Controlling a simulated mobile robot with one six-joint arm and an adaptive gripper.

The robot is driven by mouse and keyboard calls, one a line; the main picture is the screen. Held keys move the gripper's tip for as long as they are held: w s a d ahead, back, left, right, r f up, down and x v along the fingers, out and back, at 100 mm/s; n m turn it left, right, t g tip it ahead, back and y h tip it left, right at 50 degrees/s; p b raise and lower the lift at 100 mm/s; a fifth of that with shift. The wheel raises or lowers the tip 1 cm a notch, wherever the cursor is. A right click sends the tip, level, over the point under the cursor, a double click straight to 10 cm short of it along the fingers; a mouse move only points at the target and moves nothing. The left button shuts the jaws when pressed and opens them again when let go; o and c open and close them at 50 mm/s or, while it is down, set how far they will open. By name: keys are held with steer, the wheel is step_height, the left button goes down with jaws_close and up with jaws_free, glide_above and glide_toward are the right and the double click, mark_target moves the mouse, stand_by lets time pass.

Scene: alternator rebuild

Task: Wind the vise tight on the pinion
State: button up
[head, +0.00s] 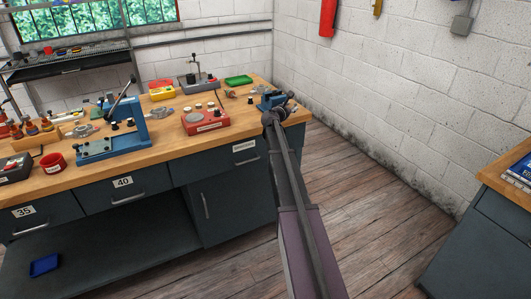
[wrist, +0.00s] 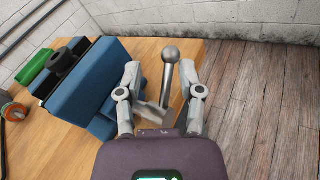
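The blue vise (wrist: 95,75) stands at the right-hand end of the wooden bench. In the head view the vise (head: 266,103) is partly hidden behind my arm. A dark round part (wrist: 63,59), which may be the pinion, sits at the vise's jaws; how firmly it is held cannot be told. A grey metal handle with a ball end (wrist: 169,57) sticks up beside the vise at the bench edge. My gripper (wrist: 161,76) is open, with one finger on each side of this handle. Gaps show between the handle and both fingers.
The bench (head: 165,148) carries a blue press (head: 128,130), a red device (head: 206,121), a green tray (head: 239,80) and a yellow-red bin (head: 162,90) left of the vise. A white brick wall (head: 400,90) stands behind. Wooden floor (head: 365,200) lies open right of the bench.

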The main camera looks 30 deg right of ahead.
steer(key=shift+a+n+t+h+b, duration=0.25)
steer(key=shift+n+t+h+b, duration=0.15)
steer(key=shift+h+b, duration=0.35)
steer(key=s+a+f+m+g+y+p, duration=0.1)
steer(key=s+a+m+g+y+p, duration=0.1)
steer(key=s+a, duration=0.7)
steer(key=s+a+f+m+g+y+p, duration=0.2)
steer(key=s+a+m, duration=0.4)
steer(key=s+a, duration=0.4)
steer(key=shift+s+a+f+g+y+p, duration=0.2)
steer(key=shift+a+f+g+y+p, duration=0.25)
steer(key=shift+a+p, duration=0.6)
steer(key=shift+a+r, duration=0.1)
steer(key=shift+r, duration=0.05)
steer(key=s+a+f+m+g+y, duration=0.2)
steer(key=s+a+f+m+y, duration=0.2)
steer(key=s+a+m, duration=0.3)
steer(key=s+a+f+m+g+y, duration=0.3)
steer(key=s+a+m+y, duration=0.3)
steer(key=s+a, duration=0.7)
steer(key=shift+a+f+m, duration=0.4)
steer(key=shift+f+m, duration=0.1)
steer(key=shift+f, duration=0.4)
